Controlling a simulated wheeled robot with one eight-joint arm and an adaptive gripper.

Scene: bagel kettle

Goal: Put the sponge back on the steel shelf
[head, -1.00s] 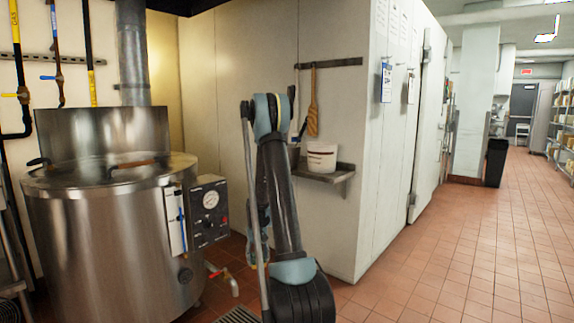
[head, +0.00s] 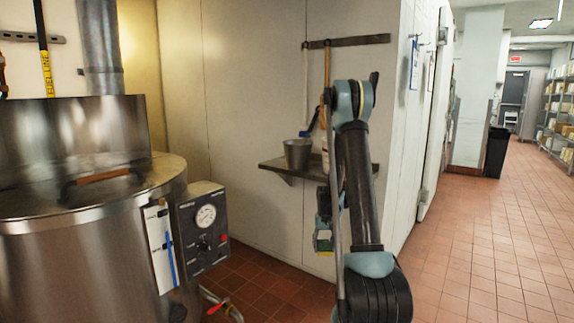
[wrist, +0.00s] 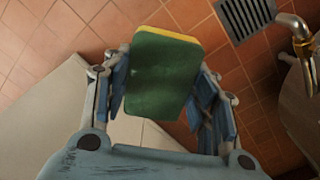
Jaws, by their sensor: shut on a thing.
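The sponge (wrist: 162,78) is green with a yellow edge. In the wrist view it sits between the blue fingers of my gripper (wrist: 163,92), which is shut on it. In the head view the sponge (head: 323,243) shows small at the lower end of my gripper (head: 324,222), partly hidden by my arm. The steel shelf (head: 269,164) is fixed to the pale wall, and the sponge appears below its level in the picture. A metal pot (head: 298,154) stands on the shelf. My arm covers the shelf's right part and most of a white bucket there.
A large steel kettle (head: 85,255) with a gauge box (head: 203,228) stands at the left. A rail (head: 365,40) with hanging long-handled tools is above the shelf. A floor drain (wrist: 243,14) shows in the wrist view. The tiled aisle (head: 490,235) at right is clear.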

